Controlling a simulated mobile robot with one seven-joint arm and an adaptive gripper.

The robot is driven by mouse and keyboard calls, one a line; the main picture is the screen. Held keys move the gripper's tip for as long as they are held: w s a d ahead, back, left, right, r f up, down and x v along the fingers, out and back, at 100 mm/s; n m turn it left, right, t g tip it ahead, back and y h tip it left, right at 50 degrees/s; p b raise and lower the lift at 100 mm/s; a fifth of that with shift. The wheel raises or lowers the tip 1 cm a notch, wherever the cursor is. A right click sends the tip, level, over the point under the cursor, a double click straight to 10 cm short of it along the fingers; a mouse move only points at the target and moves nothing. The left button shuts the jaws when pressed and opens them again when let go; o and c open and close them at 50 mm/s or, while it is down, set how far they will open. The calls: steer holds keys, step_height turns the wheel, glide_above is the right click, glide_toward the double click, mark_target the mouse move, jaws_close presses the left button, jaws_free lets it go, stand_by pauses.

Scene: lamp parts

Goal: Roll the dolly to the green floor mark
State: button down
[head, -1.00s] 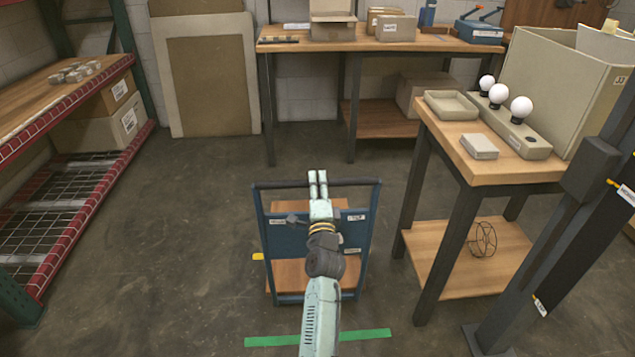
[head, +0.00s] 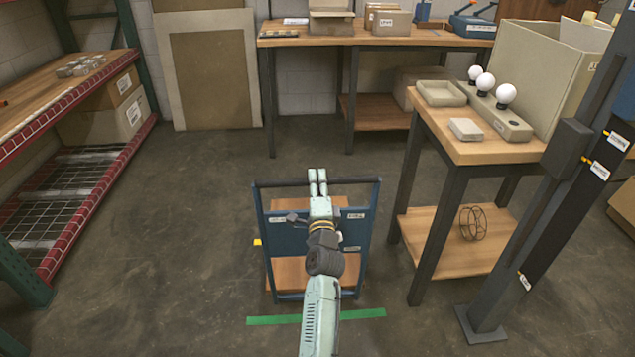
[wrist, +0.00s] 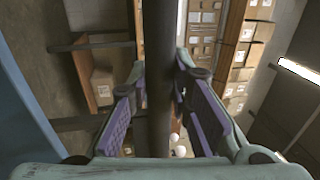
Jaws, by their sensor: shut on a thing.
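The blue dolly (head: 278,258) stands upright on the floor in the middle of the head view, with a wooden deck and a dark handle bar (head: 275,184) across its top. My gripper (head: 318,182) is shut on the handle bar. In the wrist view the dark bar (wrist: 158,75) runs between the purple-padded fingers. The green floor mark (head: 275,320) is a strip just below the dolly's near edge in the picture. My arm crosses in front of the dolly and the strip and hides part of both.
A wooden table (head: 480,152) with three white bulbs stands to the right, with a dark post (head: 500,270) nearer. A red-edged rack (head: 75,115) is at the left. A workbench (head: 390,42) stands at the back. The floor left of the dolly is clear.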

steer(key=c, duration=1.4)
jaws_free()
steer(key=shift+c, duration=0.2)
steer(key=shift+s, duration=0.1)
steer(key=s+f, duration=0.2)
steer(key=s, duration=0.9)
steer(key=shift+s+f, duration=0.15)
steer(key=shift+s, duration=0.15)
